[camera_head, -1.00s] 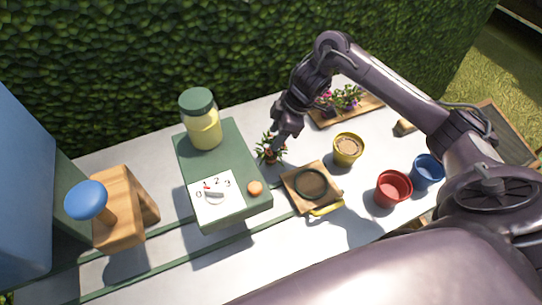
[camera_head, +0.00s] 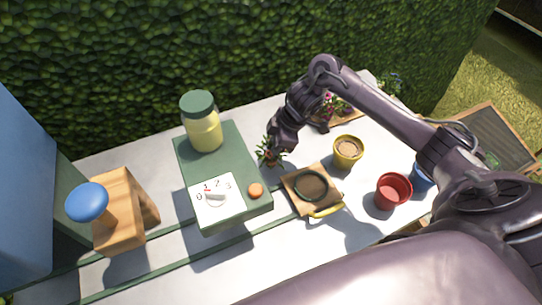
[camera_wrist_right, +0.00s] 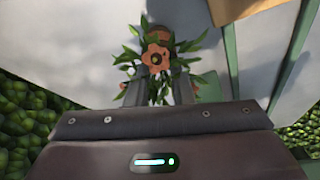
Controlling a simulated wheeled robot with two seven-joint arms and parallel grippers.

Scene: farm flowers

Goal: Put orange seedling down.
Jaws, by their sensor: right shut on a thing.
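The orange seedling (camera_head: 268,152) stands on the white table beside the green box, with green leaves around it. In the right wrist view its orange flower (camera_wrist_right: 156,58) sits between the two fingers, with leaves spreading to both sides. My right gripper (camera_head: 274,146) is shut on the seedling, low over the table. The gripper hides part of the plant in the head view, and I cannot tell whether its base touches the table. My left gripper is not in view.
The green box (camera_head: 258,207) with a dial and a yellow jar (camera_head: 204,128) is to the left. A wooden board (camera_head: 296,197) with a dark ring is in front. A yellow pot (camera_head: 347,150), red pot (camera_head: 393,190) and blue pot (camera_head: 422,176) stand right. A hedge borders the back.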

